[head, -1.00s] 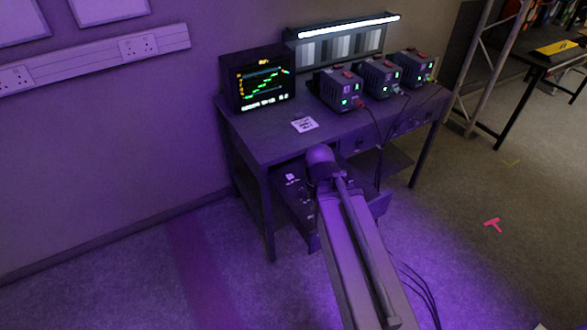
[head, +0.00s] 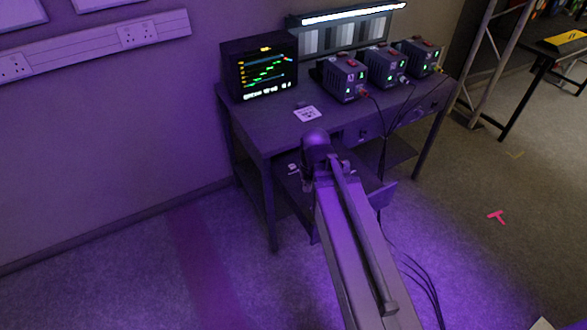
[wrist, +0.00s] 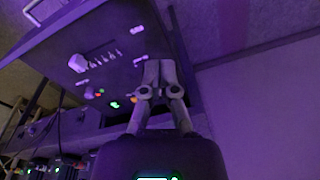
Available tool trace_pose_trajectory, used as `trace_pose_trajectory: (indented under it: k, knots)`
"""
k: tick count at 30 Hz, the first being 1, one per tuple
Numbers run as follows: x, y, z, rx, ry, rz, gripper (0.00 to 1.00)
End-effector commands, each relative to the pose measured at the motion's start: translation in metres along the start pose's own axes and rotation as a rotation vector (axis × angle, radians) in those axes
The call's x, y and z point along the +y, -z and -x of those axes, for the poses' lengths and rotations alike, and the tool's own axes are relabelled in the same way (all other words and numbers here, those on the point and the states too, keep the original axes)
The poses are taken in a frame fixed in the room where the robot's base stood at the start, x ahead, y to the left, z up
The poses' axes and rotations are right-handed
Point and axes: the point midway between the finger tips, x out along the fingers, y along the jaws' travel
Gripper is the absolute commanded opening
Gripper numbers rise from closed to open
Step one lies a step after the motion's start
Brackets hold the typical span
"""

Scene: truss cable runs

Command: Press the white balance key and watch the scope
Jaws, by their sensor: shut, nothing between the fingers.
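The scope (head: 262,74) is a black monitor at the desk's left back, showing stepped green traces with orange marks on a dark screen. A dark control panel (wrist: 112,52) fills the upper left of the wrist view, with a pale knob, a row of small levers and white labels. Small green, orange and red lights show at its lower edge. My gripper (wrist: 158,66) is shut and empty, its fingertips over the panel's edge; I cannot tell whether they touch it. I cannot tell which control is the white balance key.
The dark desk (head: 262,138) holds several grey boxes with green lights, including a near one (head: 345,78), and a white card (head: 307,114). A lit grey-scale chart (head: 345,36) stands behind. Cables hang at the desk's front right. The carpet at left is clear.

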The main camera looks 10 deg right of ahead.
Motion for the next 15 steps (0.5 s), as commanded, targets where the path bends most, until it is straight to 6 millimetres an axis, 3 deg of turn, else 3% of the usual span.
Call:
trace_pose_trajectory:
  k: [1, 6, 15]
  knots:
    - [-0.002, 0.018, -0.014, 0.03, 0.02, -0.009, 0.0]
    - [-0.008, 0.079, -0.042, 0.171, 0.114, -0.069, 0.0]
    - [-0.006, 0.195, -0.074, 0.449, 0.302, -0.227, 0.0]
